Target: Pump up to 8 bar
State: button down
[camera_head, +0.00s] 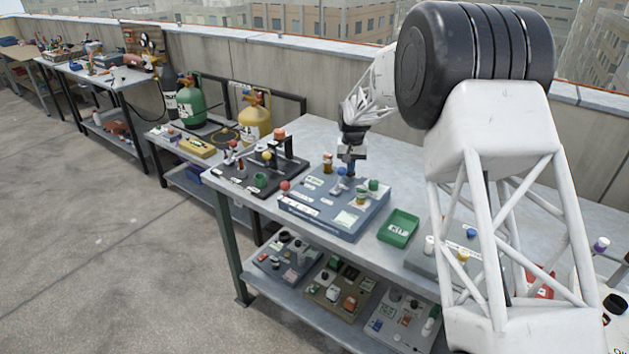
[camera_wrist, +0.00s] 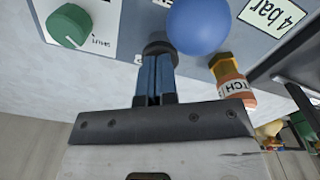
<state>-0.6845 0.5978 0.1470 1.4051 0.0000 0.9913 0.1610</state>
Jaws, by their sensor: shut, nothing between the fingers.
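The blue-grey panel unit (camera_head: 310,213) lies on the metal bench, with knobs and white labels on top. My gripper (camera_head: 350,170) is low over its back part. In the wrist view my gripper (camera_wrist: 155,55) has its blue fingers together and empty. Their tips meet a dark round part; whether they touch it I cannot tell. A blue ball knob (camera_wrist: 198,25) is just right of the fingertips. A "4 bar" label (camera_wrist: 268,14) is at upper right. An orange-capped part (camera_wrist: 230,80) has a partly hidden label.
A green tray (camera_head: 399,228) is right of the panel unit. A black board with fittings (camera_head: 255,172) is to its left. My arm hides part of the bench's right side. Green (camera_head: 191,100) and yellow (camera_head: 256,115) cylinders stand behind left. More panels lie on the lower shelf.

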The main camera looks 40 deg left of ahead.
dwell(0.3)
jog(key=shift+r, duration=2.05)
jog(key=shift+f, duration=2.2)
jog(key=shift+r, duration=2.2)
jog(key=shift+f, duration=1)
